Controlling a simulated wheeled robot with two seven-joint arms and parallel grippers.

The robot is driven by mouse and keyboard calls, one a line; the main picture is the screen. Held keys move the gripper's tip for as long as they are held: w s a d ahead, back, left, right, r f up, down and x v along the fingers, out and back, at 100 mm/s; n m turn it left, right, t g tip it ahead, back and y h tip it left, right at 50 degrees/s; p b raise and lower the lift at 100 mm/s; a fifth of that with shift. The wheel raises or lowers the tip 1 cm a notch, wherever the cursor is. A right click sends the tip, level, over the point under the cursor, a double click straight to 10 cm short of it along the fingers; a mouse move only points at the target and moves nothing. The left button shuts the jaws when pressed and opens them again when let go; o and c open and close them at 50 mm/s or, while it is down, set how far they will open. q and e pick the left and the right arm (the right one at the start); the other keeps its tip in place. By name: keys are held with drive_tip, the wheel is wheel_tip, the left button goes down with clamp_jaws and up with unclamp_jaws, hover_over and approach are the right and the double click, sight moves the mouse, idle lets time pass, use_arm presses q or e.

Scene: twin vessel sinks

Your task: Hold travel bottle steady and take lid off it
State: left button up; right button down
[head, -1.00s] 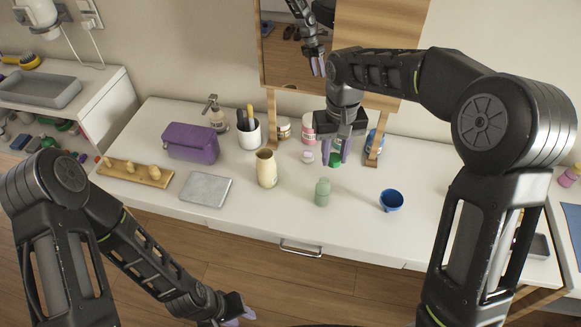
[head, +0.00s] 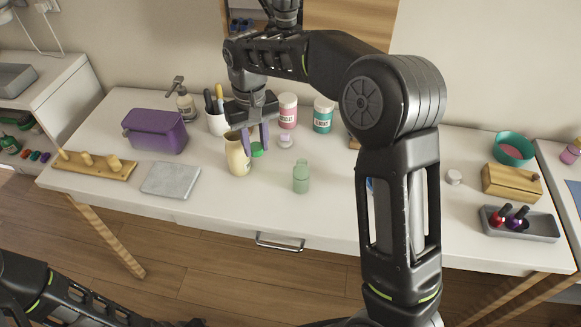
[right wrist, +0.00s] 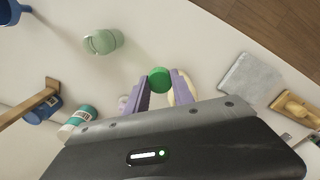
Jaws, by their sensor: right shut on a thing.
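The pale green travel bottle (head: 301,177) stands upright near the front middle of the counter. It also shows in the right wrist view (right wrist: 103,41), apart from my gripper. My right gripper (head: 257,147) is shut on a bright green round lid (right wrist: 159,79), held between its purple fingertips. The lid also shows in the head view (head: 257,150), beside the cream vase (head: 238,155). I cannot tell whether the lid touches anything below. My left forearm shows at the lower left, but its gripper is out of view.
A small white-lidded container (head: 286,141), a pink jar (head: 287,111) and a teal jar (head: 323,115) stand behind the bottle. A grey slab (head: 171,179) and purple box (head: 154,131) are left. A grey tray (head: 535,228) is right. The front edge between slab and bottle is clear.

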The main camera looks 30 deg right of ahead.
use_arm(q)
wheel_tip(320, 180, down, 5)
drive_tip(key=b, duration=0.3)
drive_tip(key=shift+w+d+r, duration=0.1)
drive_tip(key=shift+w+r, duration=0.05)
drive_tip(key=shift+o, duration=0.4)
